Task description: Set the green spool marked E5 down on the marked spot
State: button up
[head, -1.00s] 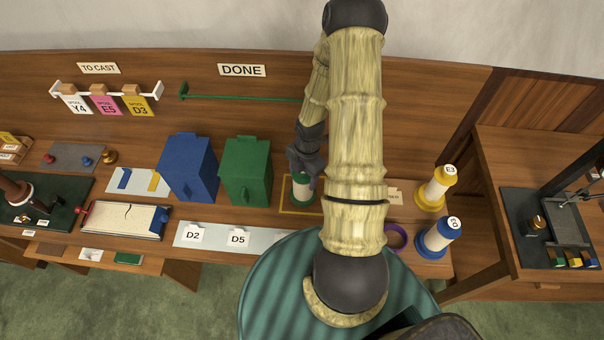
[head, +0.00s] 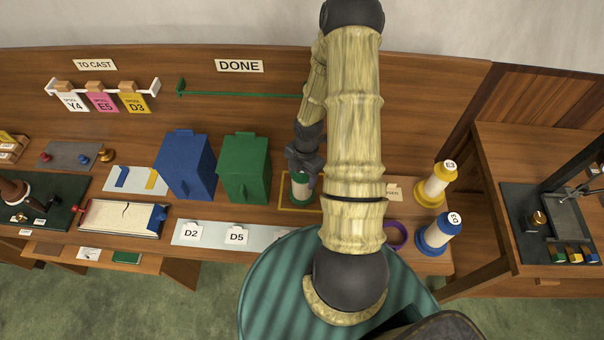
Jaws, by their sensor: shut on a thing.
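The green spool (head: 300,188), with a pale wound middle and green ends, stands upright in the head view, just right of the green box. No E5 mark can be read on it. It is at a yellow outlined rectangle (head: 286,208) on the bench, which looks like the marked spot. My gripper (head: 302,172) is shut on the spool from above. My arm hides the right part of the outline. I cannot tell whether the spool's base touches the bench.
The green box (head: 244,170) stands close left of the spool, with a blue box (head: 186,168) beyond it. Yellow (head: 437,186) and blue (head: 437,234) spools and a purple ring (head: 396,236) are right of my arm. A pale strip with D2 and D5 cards (head: 210,236) lies in front.

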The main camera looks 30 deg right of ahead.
jog(key=shift+f, duration=0.35)
jog(key=o, duration=1.6)
jog(key=shift+o, duration=0.2)
jog(key=shift+r+p, duration=2.55)
jog(key=shift+r, duration=0.45)
